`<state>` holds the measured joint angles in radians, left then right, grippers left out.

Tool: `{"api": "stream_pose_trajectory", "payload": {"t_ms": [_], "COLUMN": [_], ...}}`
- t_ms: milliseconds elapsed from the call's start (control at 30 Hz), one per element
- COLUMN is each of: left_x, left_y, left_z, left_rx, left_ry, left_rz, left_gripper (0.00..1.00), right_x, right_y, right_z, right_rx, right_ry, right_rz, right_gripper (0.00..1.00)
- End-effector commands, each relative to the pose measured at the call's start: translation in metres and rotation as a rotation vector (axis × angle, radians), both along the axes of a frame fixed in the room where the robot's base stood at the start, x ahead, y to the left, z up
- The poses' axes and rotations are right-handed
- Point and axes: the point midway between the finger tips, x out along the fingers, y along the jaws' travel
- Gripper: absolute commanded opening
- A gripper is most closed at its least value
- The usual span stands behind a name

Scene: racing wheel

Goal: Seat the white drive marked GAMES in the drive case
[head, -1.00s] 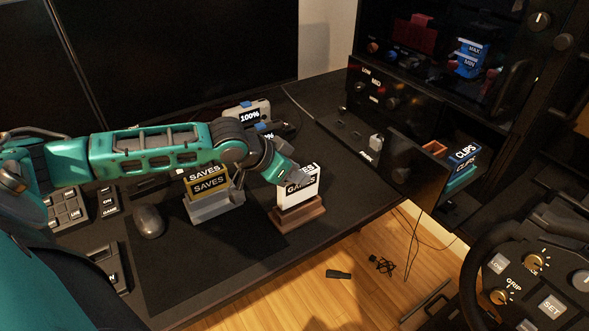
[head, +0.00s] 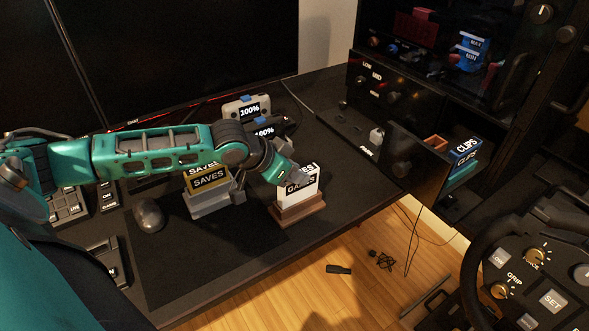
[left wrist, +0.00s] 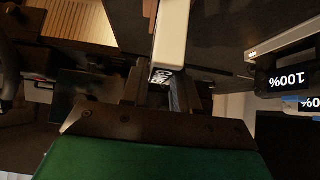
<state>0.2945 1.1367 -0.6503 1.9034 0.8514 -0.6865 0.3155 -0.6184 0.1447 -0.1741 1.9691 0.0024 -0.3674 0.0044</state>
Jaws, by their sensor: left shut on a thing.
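The white drive marked GAMES (head: 298,190) stands upright at a brown wooden stand (head: 297,213) near the desk's front edge. I cannot tell whether it is raised from the stand. My left gripper (head: 286,176) is shut on the drive's left side, near its top. In the left wrist view the white drive (left wrist: 172,38) runs up from between my fingers, and part of its label shows. At the right, an open black drawer (head: 418,170) holds a blue drive marked CLIPS (head: 464,152) and an orange piece (head: 435,143); I cannot tell whether this is the drive case. My right gripper is out of view.
A yellow SAVES drive (head: 209,178) stands in a grey holder (head: 212,204) left of GAMES. A mouse (head: 149,215) lies further left. Devices reading 100% (head: 249,110) stand behind. A steering wheel (head: 477,255) is at front right. The desk between GAMES and the drawer is mostly clear.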

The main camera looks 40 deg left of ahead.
Motion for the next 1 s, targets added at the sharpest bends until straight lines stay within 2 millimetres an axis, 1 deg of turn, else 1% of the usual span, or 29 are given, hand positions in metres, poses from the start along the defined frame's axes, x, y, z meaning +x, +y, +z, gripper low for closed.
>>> {"api": "stream_pose_trajectory", "payload": {"t_ms": [900, 933, 1000], "left_x": [0.0, 0.0, 0.0], "left_y": [0.0, 0.0, 0.0], "left_z": [-0.023, -0.023, -0.022], "left_rx": [0.0, -0.001, -0.001], "left_ry": [-0.001, -0.002, -0.002], "left_rz": [0.0, 0.0, 0.0], "left_gripper": [0.0, 0.31, 0.38], "right_x": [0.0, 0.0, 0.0], "right_y": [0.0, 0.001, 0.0], "right_z": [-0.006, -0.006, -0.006], "right_rx": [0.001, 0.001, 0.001], "right_ry": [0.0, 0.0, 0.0], "right_rz": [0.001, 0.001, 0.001], "right_gripper": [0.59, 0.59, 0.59]}}
